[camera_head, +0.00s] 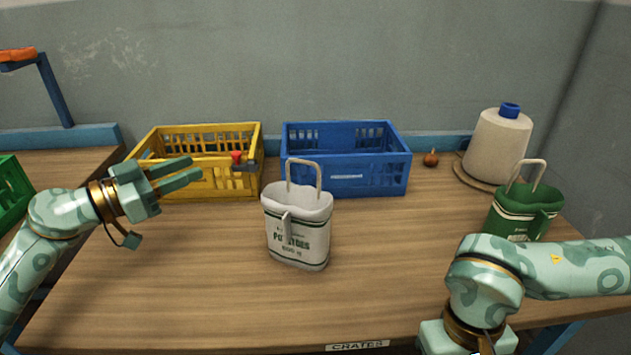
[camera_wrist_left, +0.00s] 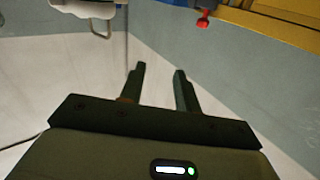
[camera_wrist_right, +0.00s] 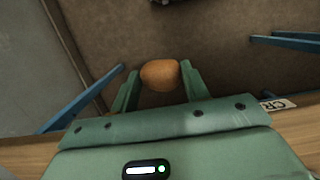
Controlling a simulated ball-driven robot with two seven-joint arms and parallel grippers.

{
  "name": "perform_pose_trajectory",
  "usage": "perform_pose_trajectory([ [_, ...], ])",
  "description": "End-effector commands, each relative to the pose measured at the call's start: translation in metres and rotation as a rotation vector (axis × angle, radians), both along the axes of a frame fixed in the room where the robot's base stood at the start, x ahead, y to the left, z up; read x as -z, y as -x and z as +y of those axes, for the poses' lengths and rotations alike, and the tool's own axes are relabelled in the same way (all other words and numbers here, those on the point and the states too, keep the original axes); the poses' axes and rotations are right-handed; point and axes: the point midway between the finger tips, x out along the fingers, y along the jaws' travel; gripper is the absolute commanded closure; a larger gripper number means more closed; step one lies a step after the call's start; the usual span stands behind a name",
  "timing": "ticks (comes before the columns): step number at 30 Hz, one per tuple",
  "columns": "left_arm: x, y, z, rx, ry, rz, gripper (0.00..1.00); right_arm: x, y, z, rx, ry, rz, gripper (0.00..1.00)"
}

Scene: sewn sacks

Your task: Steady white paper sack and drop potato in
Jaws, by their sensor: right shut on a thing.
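The white paper sack (camera_head: 298,226) stands upright near the middle of the table, its wire handle raised and its top open. Part of it shows at the top left of the left wrist view (camera_wrist_left: 85,8). My left gripper (camera_head: 190,171) is open and empty, left of the sack and apart from it. My right gripper (camera_wrist_right: 160,80) is shut on the potato (camera_wrist_right: 159,75), a brown oval held between its fingertips near the table's front edge. In the head view, the right gripper's fingers and the potato are out of sight below the frame.
A yellow crate (camera_head: 215,189) and a blue crate (camera_head: 345,178) stand behind the sack. A green sack (camera_head: 520,212) stands at the right, near a large thread cone (camera_head: 497,145). A small onion (camera_head: 430,158) lies by the blue crate. The table front is clear.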

Motion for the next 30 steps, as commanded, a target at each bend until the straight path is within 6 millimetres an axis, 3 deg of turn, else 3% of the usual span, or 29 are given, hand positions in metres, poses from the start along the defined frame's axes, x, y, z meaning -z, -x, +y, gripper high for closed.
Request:
perform_pose_trajectory([
  [1, 0.0, 0.005, -0.023, 0.068, 0.006, 0.017, 0.68, 0.0, 0.0, 0.0, 0.0, 0.0, 0.0, 0.71],
  [3, 0.003, 0.013, -0.049, 0.153, 0.005, 0.04, 0.68, 0.0, 0.0, 0.0, 0.0, 0.0, 0.0, 0.71],
  [6, 0.004, 0.023, -0.073, 0.236, 0.005, 0.06, 0.68, 0.0, 0.0, 0.0, 0.0, 0.0, 0.0, 0.71],
  [13, 0.005, 0.025, -0.102, 0.291, 0.006, 0.074, 0.68, 0.0, 0.0, 0.0, 0.0, 0.0, 0.0, 0.71],
  [24, 0.005, 0.0, -0.172, 0.289, 0.005, 0.072, 0.68, 0.0, 0.0, 0.0, 0.0, 0.0, 0.0, 0.71],
  [30, 0.005, -0.009, -0.195, 0.286, 0.004, 0.071, 0.68, 0.0, 0.0, 0.0, 0.0, 0.0, 0.0, 0.71],
])
